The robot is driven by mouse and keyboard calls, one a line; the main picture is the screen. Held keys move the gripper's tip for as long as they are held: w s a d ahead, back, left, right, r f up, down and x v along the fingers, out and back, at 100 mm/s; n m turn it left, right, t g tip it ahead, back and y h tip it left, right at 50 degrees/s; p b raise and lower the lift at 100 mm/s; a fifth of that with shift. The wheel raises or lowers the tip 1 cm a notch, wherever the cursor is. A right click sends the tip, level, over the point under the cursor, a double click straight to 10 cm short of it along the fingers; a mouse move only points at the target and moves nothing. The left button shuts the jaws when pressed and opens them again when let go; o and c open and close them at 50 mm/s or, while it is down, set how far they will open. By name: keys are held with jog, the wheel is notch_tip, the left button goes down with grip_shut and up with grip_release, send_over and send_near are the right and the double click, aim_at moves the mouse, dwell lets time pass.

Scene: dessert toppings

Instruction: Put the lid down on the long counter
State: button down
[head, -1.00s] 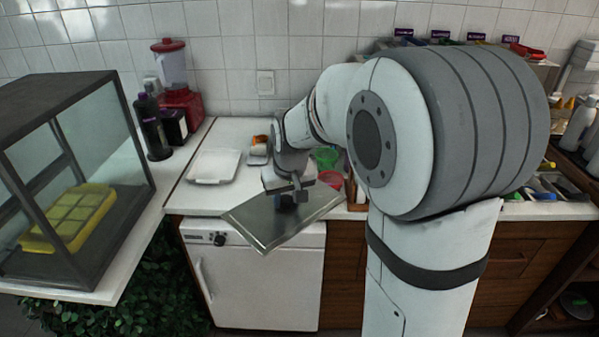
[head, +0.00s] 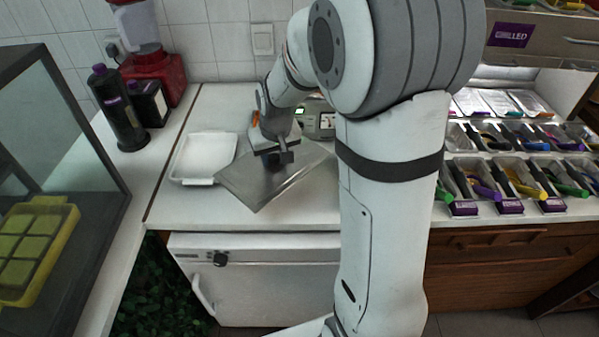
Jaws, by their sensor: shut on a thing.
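The lid (head: 262,187) is a flat, grey metal rectangle in the head view. My gripper (head: 278,160) is shut on the lid's handle at its middle, mostly hiding the handle. The lid appears over the long white counter (head: 190,210), right of the white tray, and looks slightly tilted. I cannot tell whether its underside touches the counter. My arm hides the area to the right of the lid.
A white tray (head: 205,181) lies close to the lid's left. Dark bottles (head: 118,110) and a red blender (head: 155,72) stand at the back left. A glass case (head: 70,215) is at the left. Topping bins (head: 520,178) fill the right. Bare counter shows in front of the lid.

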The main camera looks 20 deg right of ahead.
notch_tip(320, 180, down, 8)
jog(key=shift+f, duration=0.15)
dwell(0.3)
jog(key=shift+f, duration=0.1)
jog(key=c, duration=1)
grip_release()
jog(key=shift+s, duration=0.1)
jog(key=v, duration=1.2)
jog(key=shift+m, duration=0.4)
jog(key=s+r, duration=0.2)
jog(key=s, duration=0.4)
jog(key=s+d+r, duration=0.1)
jog(key=s, duration=0.5)
jog(key=s+r, duration=0.2)
jog(key=s, duration=0.4)
jog(key=shift+s+d+r, duration=0.15)
jog(key=shift+s+r, duration=0.2)
